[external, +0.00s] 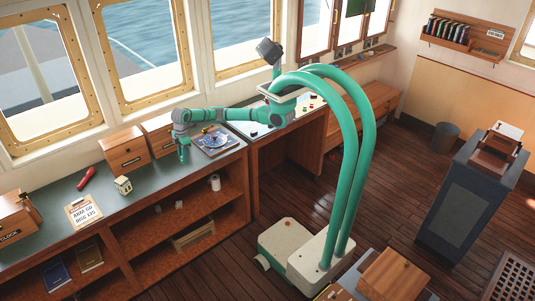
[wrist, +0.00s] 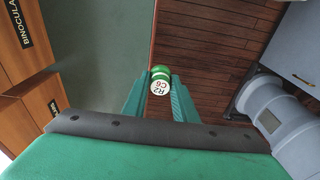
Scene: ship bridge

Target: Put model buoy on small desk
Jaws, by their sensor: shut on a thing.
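My gripper (wrist: 160,88) is shut on a small green and white piece, the model buoy (wrist: 160,74), marked "R2 C6" on its pale end. In the wrist view it sits between the green fingertips, over the counter's front edge with floor beyond. In the external view my gripper (external: 183,156) points down above the long counter, left of a chart board; the buoy is too small to make out there. A desk with a pale top (external: 248,127) and open knee space stands right of the counter; I cannot tell if it is the small desk.
The long counter (external: 60,190) holds wooden boxes (external: 125,150), a red handset (external: 86,178), a clipboard (external: 83,211) and a small pale block (external: 123,185). The chart board (external: 214,141) lies right of my gripper. A wooden box (external: 398,274) stands at front right. Open floor lies between.

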